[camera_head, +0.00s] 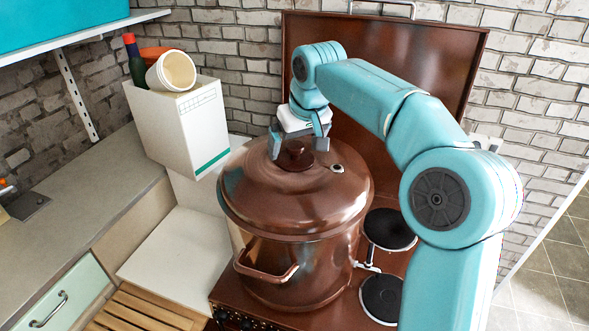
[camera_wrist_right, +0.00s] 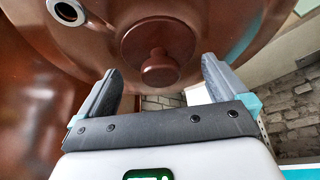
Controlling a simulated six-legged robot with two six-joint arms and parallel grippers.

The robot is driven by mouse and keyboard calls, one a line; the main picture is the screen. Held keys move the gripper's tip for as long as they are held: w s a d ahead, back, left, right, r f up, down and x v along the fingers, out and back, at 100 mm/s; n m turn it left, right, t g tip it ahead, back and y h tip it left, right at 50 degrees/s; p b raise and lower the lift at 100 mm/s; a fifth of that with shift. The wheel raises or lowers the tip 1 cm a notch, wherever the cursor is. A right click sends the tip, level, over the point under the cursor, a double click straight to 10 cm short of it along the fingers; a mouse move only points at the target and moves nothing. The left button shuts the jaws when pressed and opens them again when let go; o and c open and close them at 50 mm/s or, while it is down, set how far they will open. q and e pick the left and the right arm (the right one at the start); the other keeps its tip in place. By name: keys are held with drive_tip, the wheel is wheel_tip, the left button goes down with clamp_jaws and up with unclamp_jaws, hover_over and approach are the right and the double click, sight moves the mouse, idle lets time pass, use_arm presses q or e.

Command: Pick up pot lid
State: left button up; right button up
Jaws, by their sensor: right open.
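The pot lid (camera_head: 262,196) is a brown, glossy dome with a round knob and a small vent near its right side. It sits on the large brown pot (camera_head: 310,262). My right gripper (camera_head: 299,147) is open above the lid, with its fingertips on either side of the knob in the head view. In the right wrist view the lid (camera_wrist_right: 210,28) fills the top, and its knob (camera_wrist_right: 158,68) shows ahead of and between the two open fingers (camera_wrist_right: 158,88). I cannot tell whether the fingers touch the knob. My left gripper is not in view.
The pot stands on a brown stove with black burners (camera_head: 388,228) at its right. A raised brown panel (camera_head: 425,62) stands behind. A wooden slatted board (camera_head: 145,308) lies in front.

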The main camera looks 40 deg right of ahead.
drive_tip(key=shift+w+a+f, duration=0.15)
drive_tip(key=shift+w+f, duration=0.05)
drive_tip(key=shift+f, duration=0.4)
drive_tip(key=shift+d, duration=0.2)
drive_tip(key=shift+a, duration=0.1)
drive_tip(key=c, duration=1.8)
drive_tip(key=shift+w, duration=0.1)
wheel_tip(320, 180, up, 10)
